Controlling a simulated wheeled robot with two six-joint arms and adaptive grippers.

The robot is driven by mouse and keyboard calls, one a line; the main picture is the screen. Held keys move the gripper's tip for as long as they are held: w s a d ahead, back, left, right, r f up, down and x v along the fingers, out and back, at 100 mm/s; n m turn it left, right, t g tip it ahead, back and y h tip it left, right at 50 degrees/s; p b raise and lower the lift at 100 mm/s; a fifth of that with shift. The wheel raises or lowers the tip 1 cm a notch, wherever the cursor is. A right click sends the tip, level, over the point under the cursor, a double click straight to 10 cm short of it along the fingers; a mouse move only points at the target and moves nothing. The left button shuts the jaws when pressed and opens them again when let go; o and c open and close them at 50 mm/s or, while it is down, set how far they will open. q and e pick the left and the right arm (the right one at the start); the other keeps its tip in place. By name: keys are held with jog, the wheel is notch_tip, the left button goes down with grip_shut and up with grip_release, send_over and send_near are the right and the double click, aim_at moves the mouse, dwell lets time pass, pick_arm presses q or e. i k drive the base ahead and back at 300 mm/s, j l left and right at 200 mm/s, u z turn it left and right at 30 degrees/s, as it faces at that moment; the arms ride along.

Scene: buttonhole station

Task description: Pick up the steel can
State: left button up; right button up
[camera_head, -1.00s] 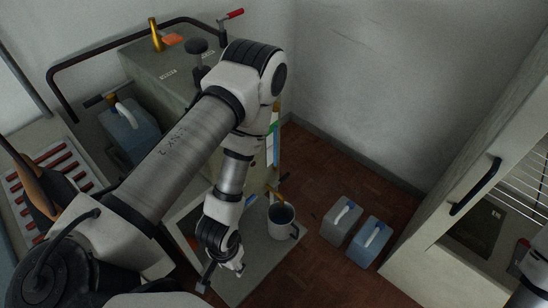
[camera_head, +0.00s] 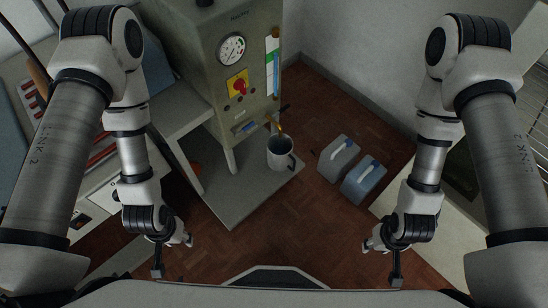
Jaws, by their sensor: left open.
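The steel can (camera_head: 281,156) is a grey, open-topped can with a handle on its right side. It stands upright on the low grey platform (camera_head: 232,203), under a brass tap (camera_head: 275,124) on the machine. Its inside looks dark. My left gripper (camera_head: 173,256) is open and empty, down and to the left of the can, well apart from it. My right gripper (camera_head: 383,263) is to the lower right of the can, also apart from it. Its fingers are spread, with nothing between them.
The machine (camera_head: 215,75) with a gauge and red switch stands behind the can. A pale cabinet is at the right edge. Floor in front of the platform is clear.

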aim_at(280, 158)
jog(key=i+j+z, duration=0.15)
jog(key=z, duration=0.25)
jog(key=i+j+z, duration=0.15)
jog(key=z, duration=0.3)
jog(key=j, duration=0.1)
